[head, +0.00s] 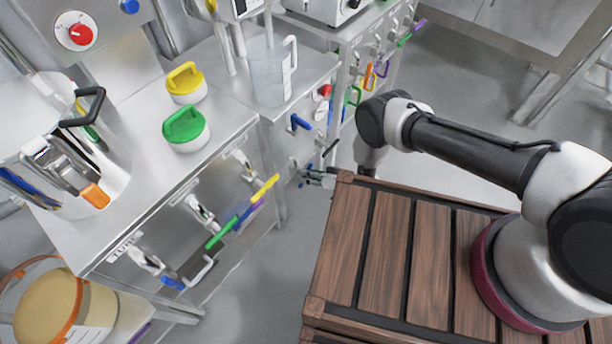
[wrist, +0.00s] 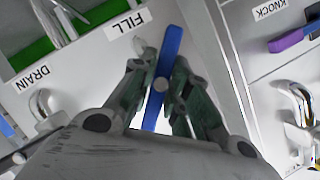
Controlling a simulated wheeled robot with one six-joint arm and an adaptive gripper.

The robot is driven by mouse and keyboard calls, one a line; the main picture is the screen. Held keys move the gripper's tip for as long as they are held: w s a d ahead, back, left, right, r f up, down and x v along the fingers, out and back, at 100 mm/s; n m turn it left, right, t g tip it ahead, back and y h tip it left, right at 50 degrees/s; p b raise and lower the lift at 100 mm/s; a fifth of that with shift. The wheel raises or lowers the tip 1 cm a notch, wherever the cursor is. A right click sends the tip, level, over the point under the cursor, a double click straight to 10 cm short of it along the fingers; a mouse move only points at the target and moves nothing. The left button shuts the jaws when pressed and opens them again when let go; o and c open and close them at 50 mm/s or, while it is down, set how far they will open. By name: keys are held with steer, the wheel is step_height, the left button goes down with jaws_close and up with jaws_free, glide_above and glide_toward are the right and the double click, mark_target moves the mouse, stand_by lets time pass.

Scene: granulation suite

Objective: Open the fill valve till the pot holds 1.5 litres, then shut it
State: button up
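The blue lever (wrist: 171,55) of a valve runs between the two fingers of my gripper (wrist: 162,72) in the wrist view. The fingers are drawn close together and lie against it on both sides. The FILL label (wrist: 127,25) is beside the lever, and the DRAIN label (wrist: 31,76) is farther left; both read upside down. In the head view my gripper (head: 318,178) is small, in front of the steel cabinet under the bench. A clear jug-like pot (head: 268,75) with a handle and a scale stands on that bench. Its liquid level cannot be read.
A blue handle (head: 300,122) is on the cabinet front above my gripper. A purple lever (wrist: 295,38) by the KNOCK label is at the right of the wrist view. A slatted wooden crate (head: 385,250) stands close below my arm. Grey floor is clear between crate and benches.

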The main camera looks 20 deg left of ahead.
jaws_close()
steer(key=n+t+h, duration=0.1)
steer(key=n, duration=0.1)
steer(key=shift+s+n, duration=0.1)
steer(key=shift+n, duration=0.2)
steer(key=shift+n+t+h, duration=0.6)
steer(key=shift+n+t, duration=0.5)
steer(key=shift+n, duration=0.4)
steer(key=o, duration=0.8)
jaws_free()
steer(key=v, duration=1.2)
steer(key=shift+f, duration=0.1)
